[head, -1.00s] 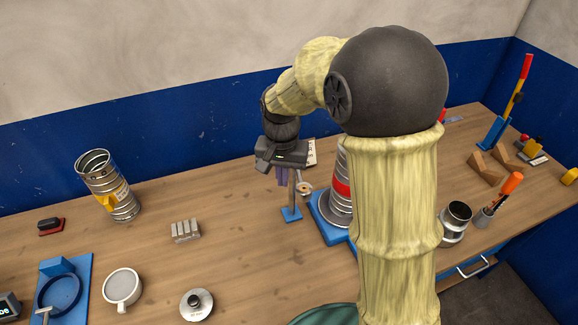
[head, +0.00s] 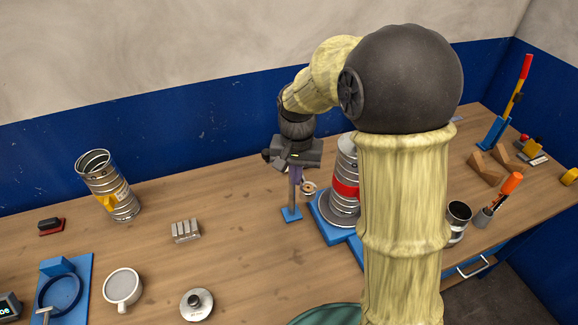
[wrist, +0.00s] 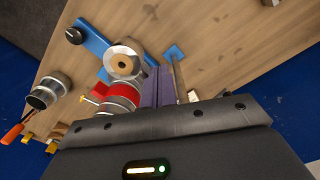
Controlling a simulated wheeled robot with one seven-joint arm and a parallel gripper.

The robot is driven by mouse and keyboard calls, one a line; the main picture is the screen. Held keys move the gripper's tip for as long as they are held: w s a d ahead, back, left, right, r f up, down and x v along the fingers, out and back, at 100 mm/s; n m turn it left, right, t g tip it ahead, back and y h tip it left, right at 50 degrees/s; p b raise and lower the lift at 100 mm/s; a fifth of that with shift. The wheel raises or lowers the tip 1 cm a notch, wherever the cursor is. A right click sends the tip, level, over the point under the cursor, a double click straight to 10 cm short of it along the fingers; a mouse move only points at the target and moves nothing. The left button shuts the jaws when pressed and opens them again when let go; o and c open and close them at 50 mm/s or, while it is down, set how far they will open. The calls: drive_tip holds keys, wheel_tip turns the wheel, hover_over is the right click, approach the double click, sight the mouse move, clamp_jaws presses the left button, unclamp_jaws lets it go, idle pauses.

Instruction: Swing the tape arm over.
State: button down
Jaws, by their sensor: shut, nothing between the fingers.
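The tape arm stands on a thin grey post (head: 291,197) with a blue foot, and its tape roll (head: 309,187) sits at the right of the post, close to the duct on the blue stand. My gripper (head: 297,176) is shut and empty, pointing down beside the top of the post. Its purple fingers (wrist: 158,86) lie between the roll and the post in the wrist view. Whether they touch the arm is unclear.
The duct (head: 346,165) stands on a blue base (head: 326,220) right of the post, partly hidden by my arm. Another duct piece (head: 108,187), a grey block (head: 186,231) and a mug (head: 122,287) are at left. The bench between is clear.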

drive_tip(key=d, duration=0.3)
drive_tip(key=shift+w+d, duration=0.1)
drive_tip(key=shift+w, duration=0.1)
idle(0.6)
idle(0.5)
wheel_tip(320, 180, up, 9)
drive_tip(key=p, duration=0.8)
idle(0.4)
drive_tip(key=s+d+f+n+t+b, duration=0.1)
drive_tip(key=s+d+f+b, duration=0.2)
drive_tip(key=s+f+b, duration=0.2)
drive_tip(key=s+d+f+n+t+b, duration=0.1)
drive_tip(key=s+d+f+b, duration=0.3)
drive_tip(key=s+f+b, duration=0.2)
wheel_tip(320, 180, down, 3)
drive_tip(key=shift+s+r+n+t, duration=0.1)
drive_tip(key=shift+s+n+t, duration=0.25)
drive_tip(key=shift+s, duration=0.75)
